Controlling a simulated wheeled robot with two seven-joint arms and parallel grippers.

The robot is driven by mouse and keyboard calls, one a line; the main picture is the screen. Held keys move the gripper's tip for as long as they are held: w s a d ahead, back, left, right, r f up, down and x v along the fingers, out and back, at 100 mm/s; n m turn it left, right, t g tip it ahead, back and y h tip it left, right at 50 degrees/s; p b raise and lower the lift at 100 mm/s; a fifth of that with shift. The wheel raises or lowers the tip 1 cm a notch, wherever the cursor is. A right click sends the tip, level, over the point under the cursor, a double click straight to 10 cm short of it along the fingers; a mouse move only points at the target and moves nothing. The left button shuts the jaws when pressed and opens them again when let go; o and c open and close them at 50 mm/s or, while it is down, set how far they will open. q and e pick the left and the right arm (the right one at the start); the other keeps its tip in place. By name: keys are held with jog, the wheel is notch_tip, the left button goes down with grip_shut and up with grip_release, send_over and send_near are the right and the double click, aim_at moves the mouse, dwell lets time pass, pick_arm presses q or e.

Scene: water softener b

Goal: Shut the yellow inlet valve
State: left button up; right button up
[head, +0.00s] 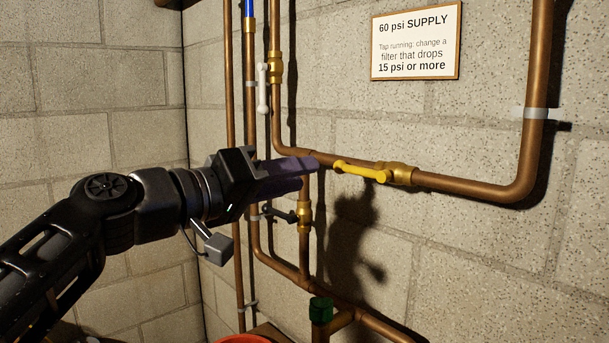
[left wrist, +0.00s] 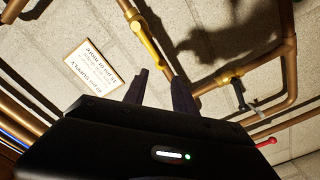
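The yellow inlet valve handle (head: 362,171) lies along the horizontal copper pipe, with its pivot at the brass valve body (head: 398,174) on the right and its free end to the left. My left gripper (head: 307,173) is just left of that free end, fingers pointing right toward the wall. In the left wrist view the yellow handle (left wrist: 150,43) runs down to the space near the two separated fingertips (left wrist: 161,76). The gripper is open and empty. I cannot tell whether a finger touches the handle. My right gripper is out of view.
A white-handled valve (head: 262,88) is above on a vertical pipe. A dark-handled valve (head: 280,214) is just below my gripper. A green knob (head: 321,310) is lower down. A supply sign (head: 415,41) hangs on the block wall. The space right of the pipes is open.

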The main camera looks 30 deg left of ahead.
aim_at(336, 170)
pick_arm(q)
jog(key=p+x, duration=0.2)
jog(key=x, duration=0.5)
jog(key=shift+w+d, duration=0.15)
jog(key=shift+w, duration=0.3)
jog(key=shift+c, duration=0.5)
jog(key=shift+d+f, duration=0.1)
jog(key=shift+f, duration=0.1)
jog(key=c, duration=0.5)
jog(key=shift+r+p, duration=1.05)
jog(key=shift+r, duration=0.25)
grip_shut()
jog(key=shift+d, duration=0.1)
jog(key=shift+r, duration=0.1)
